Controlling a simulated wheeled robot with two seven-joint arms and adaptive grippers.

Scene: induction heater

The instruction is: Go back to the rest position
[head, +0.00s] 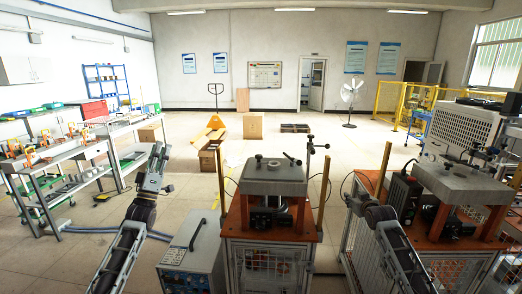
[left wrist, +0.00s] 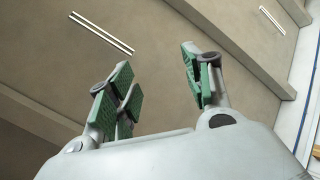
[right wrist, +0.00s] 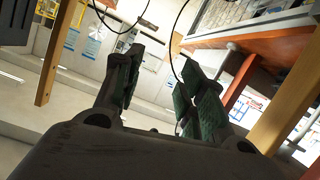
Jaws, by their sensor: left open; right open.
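My left gripper (head: 158,154) is raised over open floor at the left of the head view, pointing up and away. In the left wrist view its green-padded fingers (left wrist: 160,85) stand apart with nothing between them, against the ceiling. My right arm reaches in at the lower right of the head view, and its gripper (head: 352,203) is small and partly hidden there, beside the right machine (head: 464,182). In the right wrist view its dark fingers (right wrist: 160,92) are spread and empty, near an orange post (right wrist: 60,55) and thin black cables.
A press-like machine (head: 272,180) on a caged, orange-topped stand is in the centre front. A grey control box (head: 190,250) stands on the floor left of it. A workbench (head: 70,150) is at the left.

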